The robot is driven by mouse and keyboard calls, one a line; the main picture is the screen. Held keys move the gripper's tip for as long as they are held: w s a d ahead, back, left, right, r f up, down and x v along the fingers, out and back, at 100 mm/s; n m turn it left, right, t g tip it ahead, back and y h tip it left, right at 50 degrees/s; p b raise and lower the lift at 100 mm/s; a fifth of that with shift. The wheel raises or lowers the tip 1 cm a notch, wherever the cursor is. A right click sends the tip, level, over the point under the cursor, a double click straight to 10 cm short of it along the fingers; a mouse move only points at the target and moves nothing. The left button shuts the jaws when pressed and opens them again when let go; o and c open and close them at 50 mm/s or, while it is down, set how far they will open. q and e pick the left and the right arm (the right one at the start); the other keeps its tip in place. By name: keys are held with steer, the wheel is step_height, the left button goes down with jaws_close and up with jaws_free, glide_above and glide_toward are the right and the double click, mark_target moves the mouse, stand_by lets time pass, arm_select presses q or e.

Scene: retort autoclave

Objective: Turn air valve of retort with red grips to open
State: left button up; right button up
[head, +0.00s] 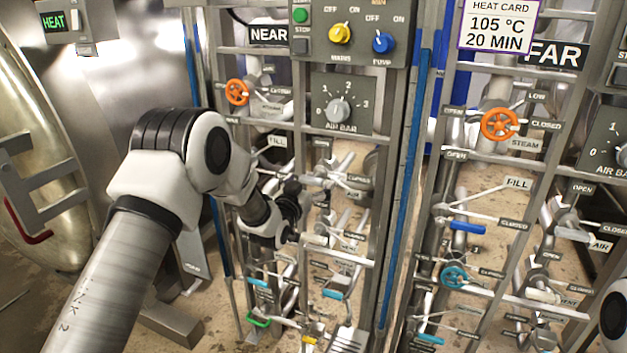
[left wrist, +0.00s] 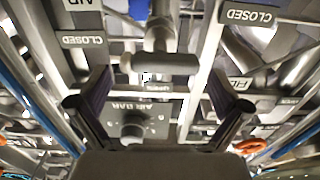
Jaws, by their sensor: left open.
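On the panel marked NEAR, a grey bar handle (left wrist: 165,64) shows in the left wrist view, beside upside-down AIR and CLOSED labels. It looks like the air valve. In the head view its pale bar (head: 318,181) seems to lie just past my gripper. My left gripper (head: 291,205) is in front of this panel. In the left wrist view, its two dark fingers (left wrist: 160,88) are open on either side of the bar, apart from it and empty. A red grip (head: 30,232) shows on the steel retort at the far left. My right gripper is out of sight.
Near the handle are an orange handwheel (head: 237,92), an AIR BAR dial (head: 339,109), the steel frame bars and other valves below. A blue upright (head: 405,190) edges the NEAR panel. The FAR panel (head: 556,54) stands to the right with similar valves.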

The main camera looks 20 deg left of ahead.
arm_select(q)
steer(key=shift+w, duration=1.1)
steer(key=shift+c, duration=0.4)
steer(key=c, duration=0.9)
